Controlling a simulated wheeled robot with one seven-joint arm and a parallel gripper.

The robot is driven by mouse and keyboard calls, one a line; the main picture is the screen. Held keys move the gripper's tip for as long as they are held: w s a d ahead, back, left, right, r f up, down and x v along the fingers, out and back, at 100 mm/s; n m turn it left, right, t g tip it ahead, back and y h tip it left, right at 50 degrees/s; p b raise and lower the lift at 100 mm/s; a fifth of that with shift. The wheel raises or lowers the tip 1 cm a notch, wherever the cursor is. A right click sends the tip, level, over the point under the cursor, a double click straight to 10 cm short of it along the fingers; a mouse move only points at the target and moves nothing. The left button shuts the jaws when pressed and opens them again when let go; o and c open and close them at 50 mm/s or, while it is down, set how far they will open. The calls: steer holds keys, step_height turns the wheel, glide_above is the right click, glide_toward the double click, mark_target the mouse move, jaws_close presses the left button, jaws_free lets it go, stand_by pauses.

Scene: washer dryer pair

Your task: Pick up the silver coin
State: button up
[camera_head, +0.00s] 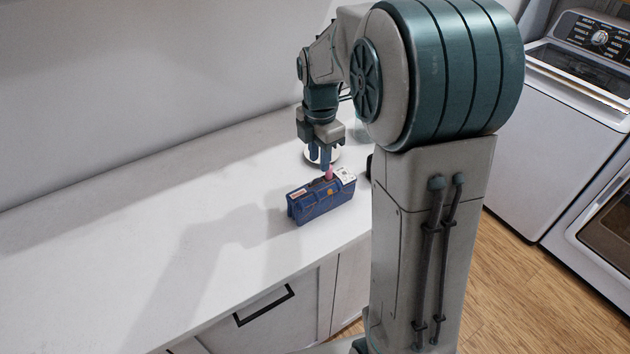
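My gripper (320,158) points straight down over the white counter, just behind a blue box-like case (318,203). Its two blue fingers show close together; the gap between them is too small to judge. A pale, shiny round disc (309,157) lies on the counter at the fingertips, partly hidden by them. It may be the silver coin, but I cannot confirm this at this size. I cannot tell whether the fingers touch the disc or stand in front of it.
A small pink thing (330,173) and a white patterned piece (345,176) show at the blue case's top. A dark object (369,166) is partly hidden behind my arm. The counter (130,230) is clear on the left. A washer (565,130) stands at right.

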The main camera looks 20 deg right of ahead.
mark_target(316, 183)
steer(key=shift+w+a+f+p, duration=0.15)
steer(key=shift+f+p, duration=0.25)
steer(key=shift+f, duration=1.1)
steer(key=shift+w+a+f+p, duration=0.15)
steer(key=shift+f+p, duration=0.2)
steer(key=shift+f, duration=1.1)
steer(key=shift+s, duration=0.15)
jaws_close()
